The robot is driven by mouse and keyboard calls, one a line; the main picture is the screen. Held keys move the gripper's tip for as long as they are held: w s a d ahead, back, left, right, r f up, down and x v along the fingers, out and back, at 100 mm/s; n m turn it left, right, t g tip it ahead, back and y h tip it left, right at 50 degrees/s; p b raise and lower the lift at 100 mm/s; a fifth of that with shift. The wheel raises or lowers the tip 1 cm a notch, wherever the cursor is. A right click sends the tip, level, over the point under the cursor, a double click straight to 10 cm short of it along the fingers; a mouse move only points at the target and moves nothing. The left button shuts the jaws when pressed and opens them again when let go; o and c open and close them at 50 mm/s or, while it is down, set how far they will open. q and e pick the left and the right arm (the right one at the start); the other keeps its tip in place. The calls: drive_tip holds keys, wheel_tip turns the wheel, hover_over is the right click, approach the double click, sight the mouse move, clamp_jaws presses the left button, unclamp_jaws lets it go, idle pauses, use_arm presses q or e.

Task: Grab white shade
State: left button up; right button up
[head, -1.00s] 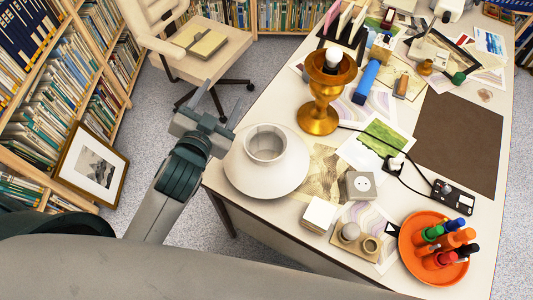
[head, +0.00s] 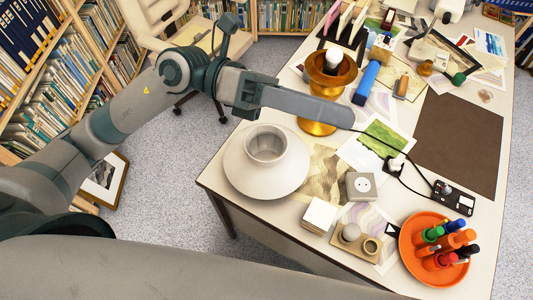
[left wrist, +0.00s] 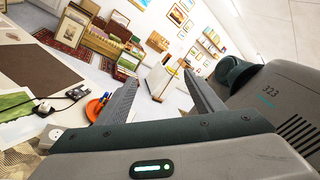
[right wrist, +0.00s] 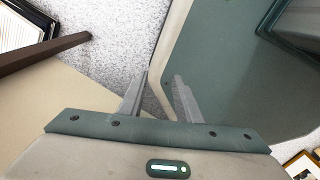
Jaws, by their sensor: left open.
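The white shade (head: 245,172) rests on the near left corner of the table in the head view, its narrow open neck facing up. My left gripper (head: 352,118) reaches in from the left above and beyond the shade, apart from it, its fingers pointing right in front of the gold lamp base (head: 322,88). In the left wrist view my left gripper (left wrist: 162,78) has its fingers apart with nothing between them; the shade does not show there. My right gripper (right wrist: 160,76) shows only in the right wrist view, fingers apart and empty, over carpet and a green-grey surface.
Beside the shade are a grey socket box (head: 360,186), a white block (head: 319,215) and prints. An orange plate (head: 411,258) of markers stands at the near right. A cable runs to a power strip (head: 453,197). A brown mat (head: 460,142) lies bare. A chair and bookshelves stand left.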

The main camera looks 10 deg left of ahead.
use_arm(q)
drive_tip(key=w+a+f+m+t+y, duration=0.1)
drive_tip(key=w+a+f+t+y, duration=0.1)
drive_tip(key=w+a+f+y, duration=0.3)
drive_tip(key=w+a+f+m+t+y, duration=0.1)
drive_tip(key=w+a+f+y, duration=0.4)
drive_tip(key=a, duration=0.8)
wheel_tip(320, 180, down, 3)
drive_tip(key=t+y, duration=0.1)
drive_tip(key=y, duration=0.3)
drive_tip(key=shift+w+r+t, duration=0.15)
drive_tip(key=shift+w+t, duration=0.25)
drive_tip(key=p, duration=0.5)
approach(265, 129)
drive_tip(key=x, duration=0.5)
drive_tip(key=shift+d, duration=0.1)
drive_tip(key=shift+d+f, duration=0.1)
drive_tip(key=shift+f, duration=0.4)
